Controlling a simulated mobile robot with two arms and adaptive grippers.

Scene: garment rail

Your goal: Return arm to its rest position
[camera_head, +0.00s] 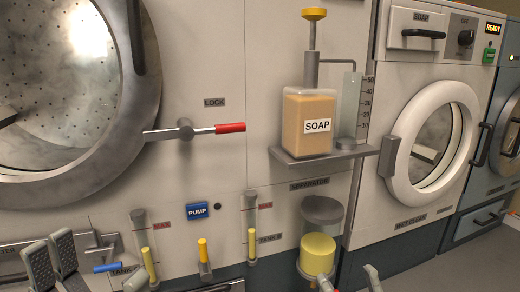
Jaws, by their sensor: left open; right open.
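My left gripper (134,280) shows only as a light grey fingertip at the bottom left edge, beside a blue lever. Its other finger I cannot make out clearly. My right gripper (348,279) shows as two light grey fingertips at the bottom edge, apart and with nothing between them. They are in front of the machine's base, just below and right of the separator (319,254). Both grippers are open and no held thing is visible. The rest of both arms is below the picture.
Two dark ribbed pads (64,252) stand at the lower left, close to a blue lever (107,267). A red-handled lock lever (229,128) and a soap shelf (330,154) stick out from the machine. A washer door (394,185) is at right. Grey floor (460,268) is clear at lower right.

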